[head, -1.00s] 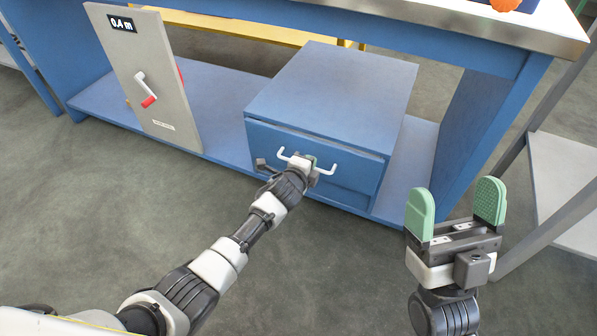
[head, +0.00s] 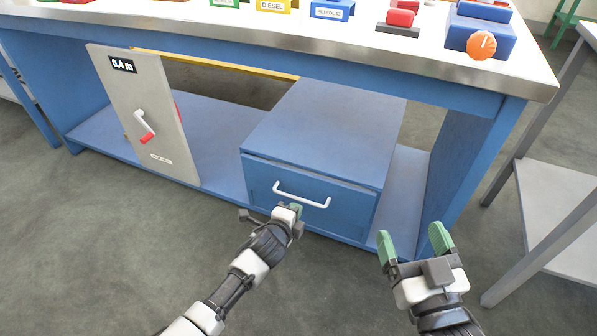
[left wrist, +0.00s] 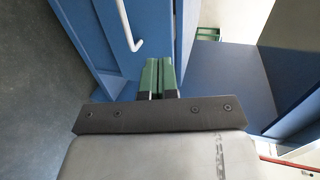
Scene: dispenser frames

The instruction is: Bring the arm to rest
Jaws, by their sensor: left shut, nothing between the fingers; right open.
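My left gripper (head: 296,210) is just in front of the blue drawer unit (head: 325,130), below and apart from the drawer's white handle (head: 301,196). Its green fingers are shut together and empty in the left wrist view (left wrist: 157,72). The white handle (left wrist: 130,25) shows there at the upper left, beside the fingertips. The drawer front (head: 290,212) stands almost flush with its cabinet. My right gripper (head: 412,243) is open and empty, in front of the bench's right leg.
A blue bench with a metal-edged top (head: 330,42) spans the scene; labelled blocks and a blue box with an orange knob (head: 481,45) stand on it. A grey panel (head: 145,115) with a red and white lever is at left. A grey shelf rack (head: 560,200) stands at right. Floor in front is clear.

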